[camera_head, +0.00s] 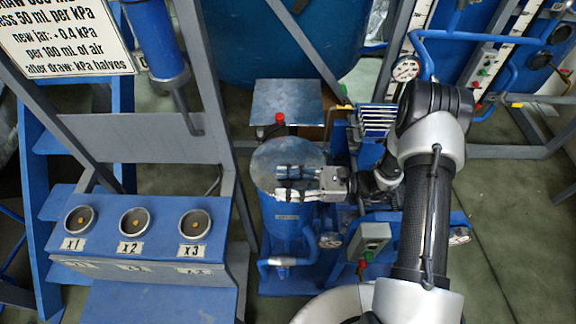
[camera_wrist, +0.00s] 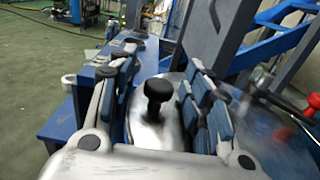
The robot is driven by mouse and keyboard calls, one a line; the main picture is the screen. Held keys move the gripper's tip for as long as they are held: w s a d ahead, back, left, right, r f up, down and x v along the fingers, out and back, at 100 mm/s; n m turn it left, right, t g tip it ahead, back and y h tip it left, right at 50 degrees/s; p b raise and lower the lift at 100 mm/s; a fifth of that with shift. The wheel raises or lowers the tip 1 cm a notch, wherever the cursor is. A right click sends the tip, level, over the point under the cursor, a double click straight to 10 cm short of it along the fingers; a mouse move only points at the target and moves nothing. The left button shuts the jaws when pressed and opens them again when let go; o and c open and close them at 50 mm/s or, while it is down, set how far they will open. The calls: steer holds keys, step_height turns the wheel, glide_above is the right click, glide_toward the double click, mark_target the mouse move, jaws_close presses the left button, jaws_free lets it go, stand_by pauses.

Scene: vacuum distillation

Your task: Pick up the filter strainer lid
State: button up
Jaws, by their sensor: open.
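The filter strainer lid (camera_head: 268,159) is a round grey metal disc on top of a blue cylindrical vessel (camera_head: 284,222), left of my arm in the head view. My gripper (camera_head: 280,181) is over the lid, with its fingers pointing left. In the wrist view the lid (camera_wrist: 150,133) shows as shiny metal with a black knob (camera_wrist: 157,92) standing up from it. The knob is between the two spread fingers of my gripper (camera_wrist: 158,100), apart from both pads. Part of the lid is hidden under the fingers and palm.
A blue stand with several round sockets (camera_head: 134,222) labelled x1, x2 and x3 is at the left. A square metal plate (camera_head: 287,102) and a red knob (camera_head: 280,118) are just behind the lid. Gauges, pipes and a grey box (camera_head: 369,240) crowd the right side.

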jaws_close()
stand_by(0.5)
